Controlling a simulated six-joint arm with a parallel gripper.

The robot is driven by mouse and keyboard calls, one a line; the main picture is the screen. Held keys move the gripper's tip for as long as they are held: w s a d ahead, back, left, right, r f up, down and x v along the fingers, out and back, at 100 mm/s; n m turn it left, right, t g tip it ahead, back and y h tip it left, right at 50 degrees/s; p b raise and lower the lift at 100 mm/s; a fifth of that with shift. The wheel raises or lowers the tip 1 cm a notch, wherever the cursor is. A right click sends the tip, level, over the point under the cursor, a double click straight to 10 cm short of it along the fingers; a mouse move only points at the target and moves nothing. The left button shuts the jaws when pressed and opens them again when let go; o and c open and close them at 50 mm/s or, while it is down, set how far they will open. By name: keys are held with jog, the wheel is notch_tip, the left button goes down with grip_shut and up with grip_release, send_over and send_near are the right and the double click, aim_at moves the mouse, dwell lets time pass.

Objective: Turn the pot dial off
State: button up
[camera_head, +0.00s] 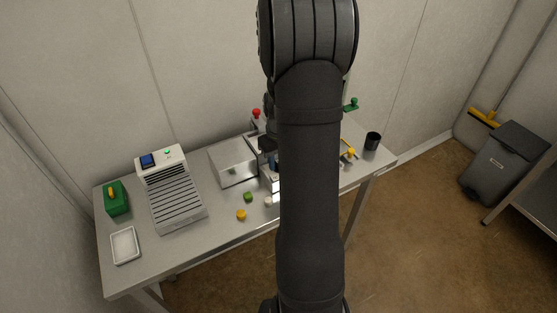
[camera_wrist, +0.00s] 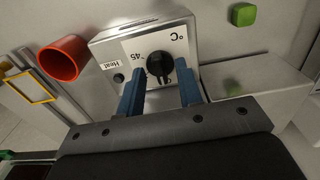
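The black pot dial (camera_wrist: 159,69) sits on the pale front panel (camera_wrist: 181,45) of a grey metal box, in the wrist view. The panel carries "°C", "45" and "Heat" markings. The dial's exact setting is hard to read, and the lower markings are partly covered by my fingers. My gripper (camera_wrist: 159,70) has its two blue fingers apart, one on each side of the dial and close to it. I cannot tell whether either finger touches it. In the head view, my arm hides the dial and most of the gripper.
In the wrist view, a red cup-like object (camera_wrist: 63,60) is left of the box and a green cube (camera_wrist: 243,14) is right. In the head view, the table holds a slatted machine (camera_head: 173,193), a steel container (camera_head: 232,160), a white tray (camera_head: 125,246) and a black cup (camera_head: 372,141).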

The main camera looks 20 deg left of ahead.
notch_tip(320, 180, up, 17)
jog(key=shift+r, duration=0.2)
dwell(0.4)
dwell(0.3)
notch_tip(320, 180, down, 18)
jog(key=shift+r, duration=0.2)
dwell(0.4)
jog(key=shift+r, duration=0.1)
